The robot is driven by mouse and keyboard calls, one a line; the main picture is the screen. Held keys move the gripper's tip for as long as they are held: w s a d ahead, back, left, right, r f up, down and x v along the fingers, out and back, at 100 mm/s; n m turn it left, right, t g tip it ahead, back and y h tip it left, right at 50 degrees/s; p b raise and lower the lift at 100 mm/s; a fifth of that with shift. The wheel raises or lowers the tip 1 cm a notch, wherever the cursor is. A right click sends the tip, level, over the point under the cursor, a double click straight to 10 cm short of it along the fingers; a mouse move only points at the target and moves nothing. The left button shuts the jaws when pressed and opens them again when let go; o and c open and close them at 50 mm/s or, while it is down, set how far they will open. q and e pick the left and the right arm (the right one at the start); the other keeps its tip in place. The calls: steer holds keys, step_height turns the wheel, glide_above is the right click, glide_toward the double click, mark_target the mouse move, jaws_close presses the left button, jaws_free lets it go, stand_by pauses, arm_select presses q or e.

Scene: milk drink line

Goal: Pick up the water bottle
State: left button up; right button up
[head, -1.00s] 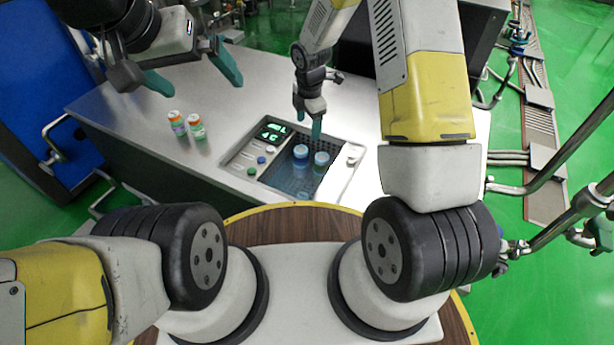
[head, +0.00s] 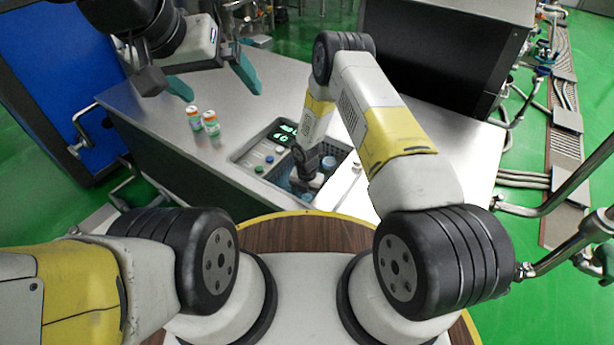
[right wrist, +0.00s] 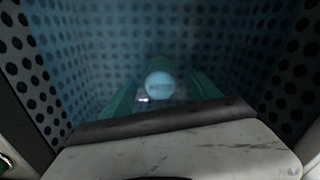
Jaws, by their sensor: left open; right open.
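My right gripper (head: 305,182) reaches down into the perforated basin (head: 350,158) set in the counter. In the right wrist view its teal fingers (right wrist: 160,92) are open, one on each side of a round, pale blue lettered cap (right wrist: 160,85), seemingly the water bottle; the body below it is dim. Contact with the fingers cannot be told. My left gripper (head: 213,82) is open and empty above the counter's left part.
A panel (head: 265,150) with buttons and a green display adjoins the basin. Perforated walls (right wrist: 290,70) close in around my right gripper. A dark cabinet (head: 440,60) stands behind.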

steer(key=shift+f, duration=1.5)
jaws_close()
steer(key=shift+w+r, duration=0.1)
steer(key=shift+r, duration=0.1)
